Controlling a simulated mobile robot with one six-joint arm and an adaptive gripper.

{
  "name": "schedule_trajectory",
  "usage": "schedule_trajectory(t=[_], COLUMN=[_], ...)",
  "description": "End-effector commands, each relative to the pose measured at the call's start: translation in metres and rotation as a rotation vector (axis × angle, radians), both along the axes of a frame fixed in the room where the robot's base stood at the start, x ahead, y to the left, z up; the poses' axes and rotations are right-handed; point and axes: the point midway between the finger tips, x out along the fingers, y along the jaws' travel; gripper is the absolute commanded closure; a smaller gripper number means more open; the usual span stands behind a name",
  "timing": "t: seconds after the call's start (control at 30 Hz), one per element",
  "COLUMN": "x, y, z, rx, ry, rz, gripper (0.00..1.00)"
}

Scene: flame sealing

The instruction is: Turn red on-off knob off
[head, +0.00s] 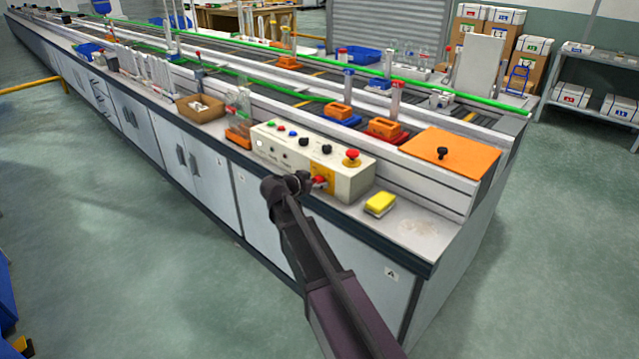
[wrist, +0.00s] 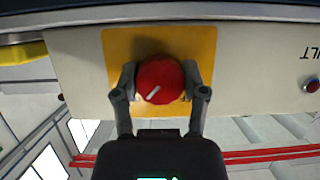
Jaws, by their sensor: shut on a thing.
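The red on-off knob (wrist: 160,80) sits on a yellow square plate (wrist: 205,45) on the front of the beige control box (head: 343,183). In the wrist view a short white line on the knob's face runs diagonally. My gripper (wrist: 160,84) has one finger on each side of the knob and is shut on it. In the head view my gripper (head: 308,182) reaches the front of the box, and the knob (head: 320,179) shows just beside the fingers. The yellow plate (head: 322,169) is partly hidden there.
A red mushroom button (head: 352,154) stands on top of the box at its right end. A yellow sponge (head: 380,204) lies on the bench to the right. A small red button (wrist: 311,85) is on the box's face. The floor before the bench is clear.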

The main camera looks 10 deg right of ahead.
Motion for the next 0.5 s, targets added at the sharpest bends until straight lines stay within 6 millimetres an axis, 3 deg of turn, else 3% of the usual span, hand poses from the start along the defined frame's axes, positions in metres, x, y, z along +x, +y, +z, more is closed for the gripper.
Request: schedule_trajectory(t=[0.5], x=[-0.0003], y=[0.0062], z=[-0.0030], rx=[-0.160], ry=[0.231], rz=[0.005], gripper=[0.91])
